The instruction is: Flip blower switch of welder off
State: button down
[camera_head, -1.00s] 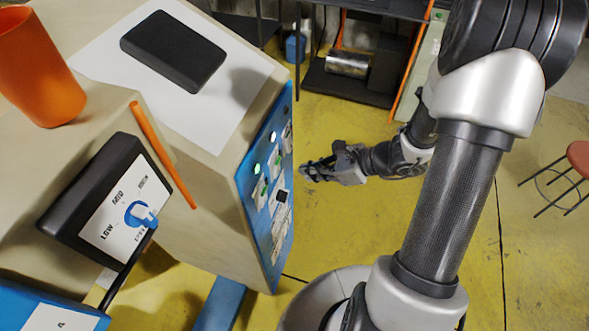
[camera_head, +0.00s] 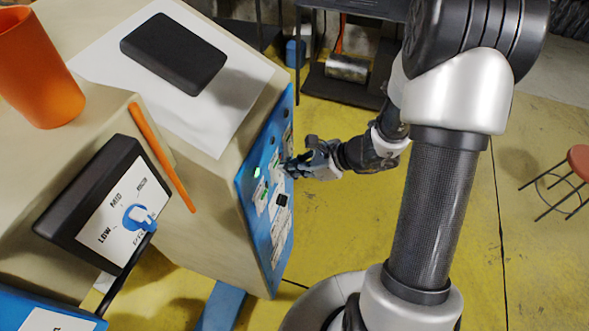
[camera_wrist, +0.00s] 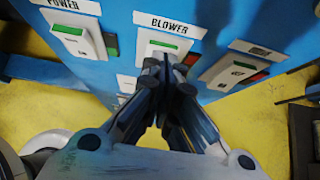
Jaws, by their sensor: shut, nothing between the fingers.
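The welder's blue control panel (camera_head: 268,190) faces right on the beige cabinet. In the wrist view, the blower switch (camera_wrist: 158,46) is a white rocker housing with a green part showing, under a label reading BLOWER. My gripper (camera_wrist: 168,66) is shut and empty, its fingertips in front of the lower part of this switch. The fingers hide part of it, and I cannot tell whether they touch it. In the head view, my gripper (camera_head: 290,167) is at the panel's face, level with the switches.
The power switch (camera_wrist: 75,38) is left of the blower switch, and another switch (camera_wrist: 232,72) is close on its right. A dial box (camera_head: 125,205), orange cup (camera_head: 38,70) and black tablet-like slab (camera_head: 173,52) are on the cabinet.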

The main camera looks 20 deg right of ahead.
jog(key=shift+r+p, duration=0.6)
jog(key=shift+r, duration=0.15)
jog(key=shift+d, duration=0.1)
